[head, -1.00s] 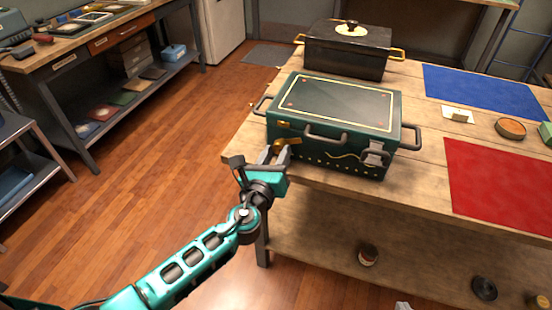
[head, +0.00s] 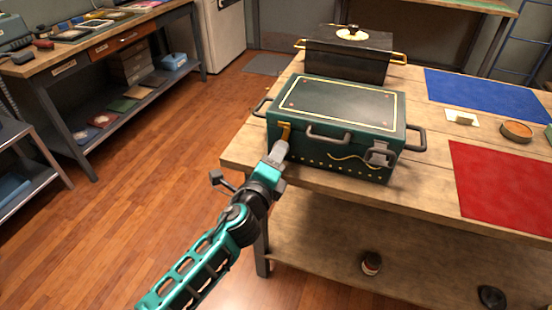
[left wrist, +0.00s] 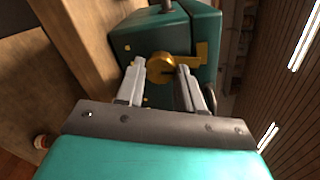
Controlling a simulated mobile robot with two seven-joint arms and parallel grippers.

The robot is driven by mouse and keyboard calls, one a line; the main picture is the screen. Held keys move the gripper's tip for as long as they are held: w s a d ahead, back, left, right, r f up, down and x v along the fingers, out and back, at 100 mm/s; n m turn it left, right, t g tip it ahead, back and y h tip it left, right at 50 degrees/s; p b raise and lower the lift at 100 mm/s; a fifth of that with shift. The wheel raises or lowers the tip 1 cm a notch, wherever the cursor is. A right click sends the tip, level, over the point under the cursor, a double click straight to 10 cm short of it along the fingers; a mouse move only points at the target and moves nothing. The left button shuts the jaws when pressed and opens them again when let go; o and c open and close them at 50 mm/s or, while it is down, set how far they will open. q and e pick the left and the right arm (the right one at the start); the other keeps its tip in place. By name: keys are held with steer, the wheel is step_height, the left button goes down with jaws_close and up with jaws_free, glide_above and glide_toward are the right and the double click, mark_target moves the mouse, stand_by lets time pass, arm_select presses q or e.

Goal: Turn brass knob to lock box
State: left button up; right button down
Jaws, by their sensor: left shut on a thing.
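The dark green box (head: 335,112) sits on the wooden table with its lid down. Its brass knob (left wrist: 161,68) is at the left of the front face, and a brass tab reaches to one side of it in the left wrist view. My left gripper (head: 279,152) is at the front left of the box. In the left wrist view its fingers (left wrist: 158,80) are shut on the brass knob, one on each side. In the head view a brass piece (head: 285,131) shows upright above the fingertips, and the fingers hide part of the knob. My right gripper is not in view.
A grey latch (head: 379,153) and a handle (head: 329,136) are on the box front. A black box (head: 348,58) stands behind. A red mat (head: 505,190) and blue mat (head: 487,95) lie right on the table (head: 237,150).

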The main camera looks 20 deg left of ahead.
arm_select(q)
steer(key=shift+n, duration=1)
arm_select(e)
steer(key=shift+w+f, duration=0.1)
arm_select(q)
steer(key=o, duration=1.1)
steer(key=shift+c, duration=0.2)
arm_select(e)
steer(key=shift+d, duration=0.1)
arm_select(q)
steer(key=s+b, duration=0.1)
steer(key=s, duration=1.2)
steer(key=shift+a+r, duration=0.2)
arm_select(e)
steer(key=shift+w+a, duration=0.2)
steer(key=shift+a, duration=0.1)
